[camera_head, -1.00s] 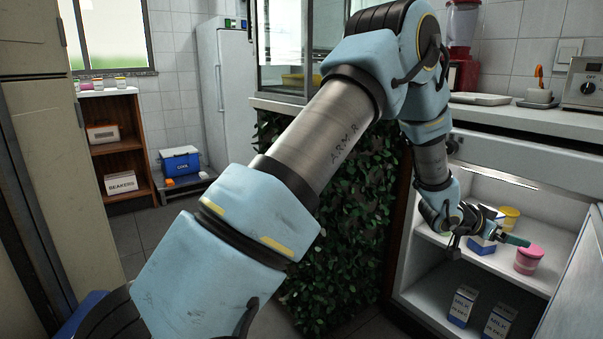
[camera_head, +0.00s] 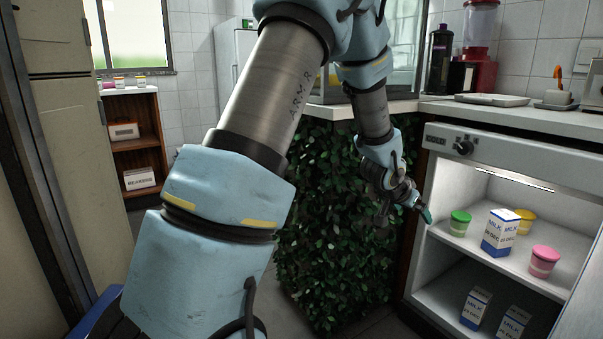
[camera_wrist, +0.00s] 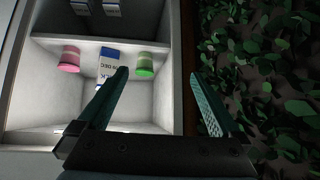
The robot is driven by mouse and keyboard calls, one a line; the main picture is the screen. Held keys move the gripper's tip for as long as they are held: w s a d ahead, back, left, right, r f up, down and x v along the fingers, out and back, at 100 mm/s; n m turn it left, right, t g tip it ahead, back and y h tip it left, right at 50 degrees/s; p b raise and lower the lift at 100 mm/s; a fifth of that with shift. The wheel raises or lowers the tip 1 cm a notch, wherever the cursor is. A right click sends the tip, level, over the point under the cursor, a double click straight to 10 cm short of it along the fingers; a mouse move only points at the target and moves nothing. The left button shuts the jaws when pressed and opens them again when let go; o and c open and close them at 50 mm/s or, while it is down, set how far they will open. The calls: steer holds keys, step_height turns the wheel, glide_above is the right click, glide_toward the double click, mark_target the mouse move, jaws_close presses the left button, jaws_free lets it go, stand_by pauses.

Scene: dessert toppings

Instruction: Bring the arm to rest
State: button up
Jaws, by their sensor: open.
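My gripper (camera_head: 420,210) is outside the open cabinet, in front of the leafy panel and left of the upper shelf. In the wrist view my gripper (camera_wrist: 165,100) has its two teal fingers spread wide with nothing between them. On the upper shelf stand a green tub (camera_head: 459,223), a milk carton (camera_head: 499,233), a yellow tub (camera_head: 523,222) and a pink tub (camera_head: 543,261). The wrist view also shows the green tub (camera_wrist: 145,64), the pink tub (camera_wrist: 70,60) and the carton (camera_wrist: 108,54), which one finger partly covers.
Two milk cartons, one of them here (camera_head: 475,308), stand on the lower shelf. The leafy panel (camera_head: 325,230) lies behind and below my arm. The counter (camera_head: 510,115) above holds a tray (camera_head: 491,99) and a red blender (camera_head: 480,70). Wooden shelves (camera_head: 135,150) stand far left.

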steer(key=a+n+y, duration=0.3)
steer(key=a, duration=1.1)
steer(key=s+a+r+n+g+y, duration=0.1)
steer(key=s+a+n+g+y, duration=0.15)
steer(key=s+a, duration=0.65)
steer(key=s+a+n+g+y, duration=0.15)
steer(key=s+a+n, duration=0.25)
steer(key=s+a, duration=0.55)
step_height(320, 180, up, 32)
steer(key=w+a+p, duration=0.1)
steer(key=a+p, duration=0.1)
steer(key=p, duration=3)
steer(key=shift+w+a+r+g, duration=0.2)
steer(key=shift+r+g, duration=0.05)
steer(key=shift+g, duration=0.05)
